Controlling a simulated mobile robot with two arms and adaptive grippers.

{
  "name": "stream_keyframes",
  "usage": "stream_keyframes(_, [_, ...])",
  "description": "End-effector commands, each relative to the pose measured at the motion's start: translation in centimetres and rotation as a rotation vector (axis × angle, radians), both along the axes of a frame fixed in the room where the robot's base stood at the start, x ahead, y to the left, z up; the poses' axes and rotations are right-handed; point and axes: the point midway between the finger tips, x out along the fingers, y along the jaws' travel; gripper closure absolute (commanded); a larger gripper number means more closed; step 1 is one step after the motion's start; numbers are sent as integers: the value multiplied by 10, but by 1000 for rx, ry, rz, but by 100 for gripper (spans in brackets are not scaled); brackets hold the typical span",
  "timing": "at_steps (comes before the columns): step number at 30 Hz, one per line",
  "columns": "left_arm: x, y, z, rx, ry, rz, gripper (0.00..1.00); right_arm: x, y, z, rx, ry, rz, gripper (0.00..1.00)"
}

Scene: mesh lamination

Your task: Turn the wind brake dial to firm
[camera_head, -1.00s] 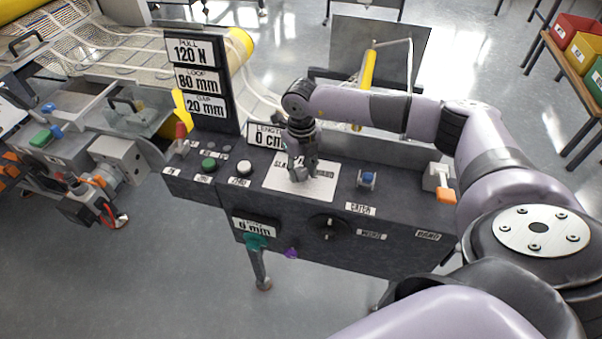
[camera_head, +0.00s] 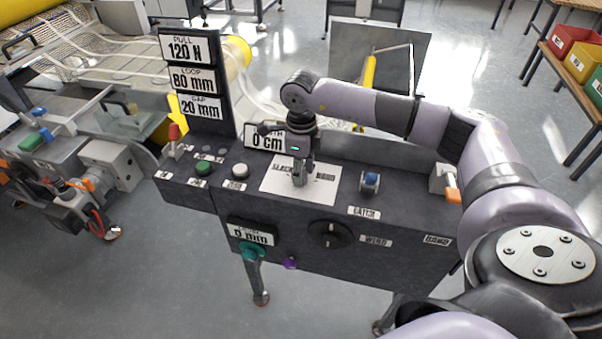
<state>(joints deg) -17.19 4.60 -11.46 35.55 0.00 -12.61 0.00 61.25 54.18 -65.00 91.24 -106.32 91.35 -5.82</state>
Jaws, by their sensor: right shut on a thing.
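A white plate (camera_head: 277,183) lies on top of the dark console, with "SLACK" printed at its left and another word, partly hidden and hard to read, at its right. My right gripper (camera_head: 299,183) points down onto the middle of this plate. It is shut on the wind brake dial there. The fingers cover the dial, so its pointer and setting cannot be read. My left gripper is not in view.
The console (camera_head: 340,185) also carries a blue switch (camera_head: 370,181), an orange-tipped lever (camera_head: 451,185), a white button (camera_head: 240,171), a green button (camera_head: 202,168) and a red-topped lever (camera_head: 174,137). A black knob (camera_head: 331,234) is on its front face.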

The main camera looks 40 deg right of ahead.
Motion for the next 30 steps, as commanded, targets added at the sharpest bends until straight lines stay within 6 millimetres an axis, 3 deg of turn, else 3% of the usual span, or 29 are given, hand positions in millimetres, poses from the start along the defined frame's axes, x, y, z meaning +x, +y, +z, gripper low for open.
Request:
stream_keyframes(16, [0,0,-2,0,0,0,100,1,0,2,0,-5,25,95])
stream_keyframes(17, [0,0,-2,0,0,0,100,1,0,2,0,-5,25,66])
stream_keyframes(26, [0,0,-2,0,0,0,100,1,0,1,1,-2,25,47])
stream_keyframes(30, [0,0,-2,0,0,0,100,0,0,0,0,-1,25,47])
